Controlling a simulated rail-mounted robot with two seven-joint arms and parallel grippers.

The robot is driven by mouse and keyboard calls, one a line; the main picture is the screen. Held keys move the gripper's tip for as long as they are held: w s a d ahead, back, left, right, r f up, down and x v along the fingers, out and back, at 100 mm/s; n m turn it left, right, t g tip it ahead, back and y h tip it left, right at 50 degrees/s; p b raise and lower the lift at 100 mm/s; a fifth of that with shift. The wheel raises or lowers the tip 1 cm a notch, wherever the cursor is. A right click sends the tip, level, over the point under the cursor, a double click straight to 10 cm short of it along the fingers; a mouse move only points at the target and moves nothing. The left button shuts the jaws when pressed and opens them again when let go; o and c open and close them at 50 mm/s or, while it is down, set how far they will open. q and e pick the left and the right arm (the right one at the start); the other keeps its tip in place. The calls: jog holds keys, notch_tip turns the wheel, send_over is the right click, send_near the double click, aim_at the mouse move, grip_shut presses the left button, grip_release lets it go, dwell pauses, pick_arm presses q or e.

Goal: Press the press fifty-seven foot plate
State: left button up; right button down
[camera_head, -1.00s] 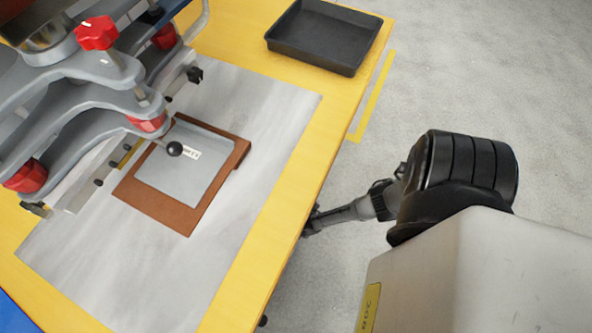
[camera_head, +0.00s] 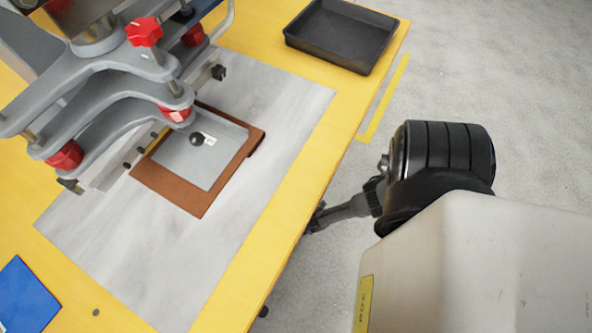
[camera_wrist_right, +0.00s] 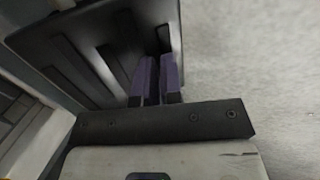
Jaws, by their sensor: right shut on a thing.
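A black ribbed plate (camera_wrist_right: 85,58), which looks like the foot plate, fills the upper left of the right wrist view. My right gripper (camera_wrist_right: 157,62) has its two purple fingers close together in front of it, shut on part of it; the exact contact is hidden. In the head view my right arm (camera_head: 350,208) reaches down past the table's front edge, and its fingertips are hidden there. The press (camera_head: 110,85), grey with red knobs, stands on the table over a brown-framed grey plate (camera_head: 185,165). Its label is too small to read. My left gripper is out of view.
The yellow table (camera_head: 265,225) carries a grey mat (camera_head: 265,110), a black tray (camera_head: 340,32) at the far corner and a blue item (camera_head: 25,295) at lower left. Grey floor (camera_head: 480,75) to the right is open, with a yellow line (camera_head: 385,98).

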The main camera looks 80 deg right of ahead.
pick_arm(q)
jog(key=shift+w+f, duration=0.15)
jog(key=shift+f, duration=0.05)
pick_arm(e)
jog(key=shift+s+d+f, duration=0.1)
jog(key=shift+s+f, duration=0.3)
jog(key=shift+s, duration=0.05)
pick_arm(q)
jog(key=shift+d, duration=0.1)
pick_arm(e)
jog(key=shift+s, duration=0.1)
jog(key=shift+r+p, duration=0.3)
jog(key=shift+r, duration=0.05)
jog(key=shift+a+r+p, duration=0.25)
jog(key=shift+r+p, duration=0.8)
pick_arm(q)
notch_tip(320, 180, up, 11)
jog(key=p, duration=0.8)
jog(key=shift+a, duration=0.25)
pick_arm(e)
jog(key=s+a+r, duration=0.2)
jog(key=s+r, duration=0.5)
jog(key=r, duration=0.2)
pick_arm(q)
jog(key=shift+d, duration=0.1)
pick_arm(e)
jog(key=shift+r, duration=0.1)
